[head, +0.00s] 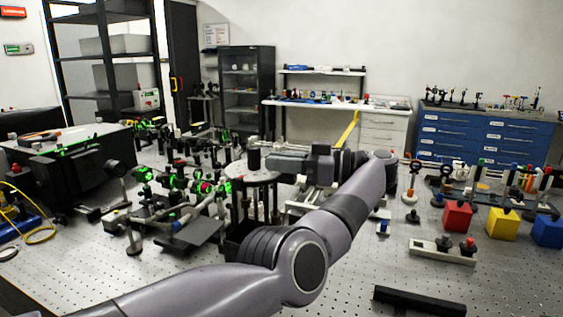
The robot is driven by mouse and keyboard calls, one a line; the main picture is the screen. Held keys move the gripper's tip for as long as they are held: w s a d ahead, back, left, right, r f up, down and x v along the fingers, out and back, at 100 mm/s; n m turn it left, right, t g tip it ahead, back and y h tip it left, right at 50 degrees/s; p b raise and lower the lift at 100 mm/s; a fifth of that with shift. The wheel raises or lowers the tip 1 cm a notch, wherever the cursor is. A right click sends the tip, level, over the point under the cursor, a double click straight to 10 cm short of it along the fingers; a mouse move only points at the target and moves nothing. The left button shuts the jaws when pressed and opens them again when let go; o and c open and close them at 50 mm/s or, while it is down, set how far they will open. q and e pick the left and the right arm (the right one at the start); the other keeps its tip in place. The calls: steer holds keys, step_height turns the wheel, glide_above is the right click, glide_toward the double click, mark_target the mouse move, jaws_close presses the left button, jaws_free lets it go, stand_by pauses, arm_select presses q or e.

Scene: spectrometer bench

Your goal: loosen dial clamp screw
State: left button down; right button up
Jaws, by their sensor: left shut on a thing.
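The spectrometer (250,179) stands in the middle of the bench, a round grey plate on dark posts with a short black cylinder above it. My left arm reaches in from the lower left, bends at the right and points back left. My left gripper (270,163) is at the right side of the spectrometer, level with its upper part. It is shut on a small part there, apparently the dial clamp screw. The screw itself is hidden by the fingers or too small to make out. My right gripper is not in view.
Optical mounts (190,185) with green-lit parts crowd the left of the perforated bench (340,275). Red (457,216), yellow (502,224) and blue (547,230) cubes stand at the right. A black bar (420,301) lies at the front right. Free room is at front centre.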

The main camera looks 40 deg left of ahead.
arm_select(q)
steer(key=shift+a+r, duration=0.1)
steer(key=shift+r, duration=0.25)
steer(key=c, duration=1.1)
jaws_free()
steer(key=shift+f, duration=0.2)
